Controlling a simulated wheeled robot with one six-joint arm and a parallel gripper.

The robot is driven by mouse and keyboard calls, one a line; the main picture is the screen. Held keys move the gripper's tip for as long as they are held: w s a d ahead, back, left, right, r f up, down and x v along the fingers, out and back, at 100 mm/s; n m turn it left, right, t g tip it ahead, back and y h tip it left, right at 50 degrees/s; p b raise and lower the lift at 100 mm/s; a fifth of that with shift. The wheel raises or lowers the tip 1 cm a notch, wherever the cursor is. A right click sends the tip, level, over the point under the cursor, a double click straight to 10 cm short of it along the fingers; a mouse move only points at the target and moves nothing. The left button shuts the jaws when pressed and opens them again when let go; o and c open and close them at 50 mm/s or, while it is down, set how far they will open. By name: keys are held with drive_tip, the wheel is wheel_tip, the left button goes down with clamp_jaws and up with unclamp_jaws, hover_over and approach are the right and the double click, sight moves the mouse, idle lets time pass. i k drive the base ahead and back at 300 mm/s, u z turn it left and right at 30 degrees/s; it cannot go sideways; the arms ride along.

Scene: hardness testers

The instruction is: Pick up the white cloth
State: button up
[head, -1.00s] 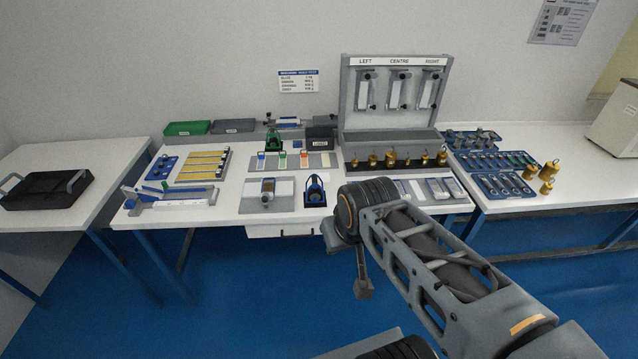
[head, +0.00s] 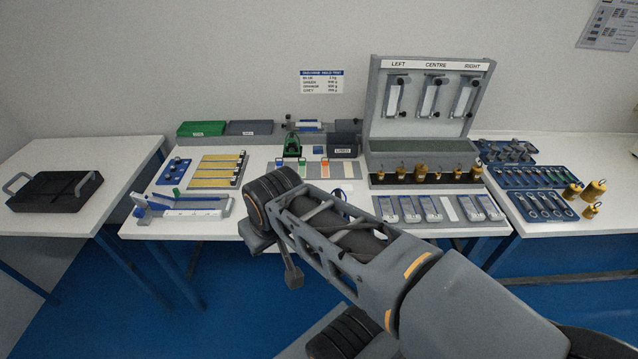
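I cannot make out a white cloth for certain. A plain white strip (head: 449,208) lies among the small cases on the right part of the middle bench, but I cannot tell whether it is cloth. My arm crosses the front middle of the picture and hides part of the bench. A small grey piece at its end, which seems to be part of my gripper (head: 293,277), hangs in front of the bench edge over the blue floor. Its fingers are not clear, so I cannot tell whether it is open or holds anything.
The middle bench (head: 226,225) holds a grey stand (head: 378,130) with three hanging units, brass weights (head: 420,172), a green bin (head: 202,129) and yellow strips (head: 217,170). A black tray (head: 45,192) sits on the left table. The right table holds blue trays (head: 528,177).

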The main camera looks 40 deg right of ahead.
sight(348, 189)
drive_tip(key=z, duration=0.35)
drive_tip(key=i, duration=0.85)
drive_tip(key=z, duration=0.7)
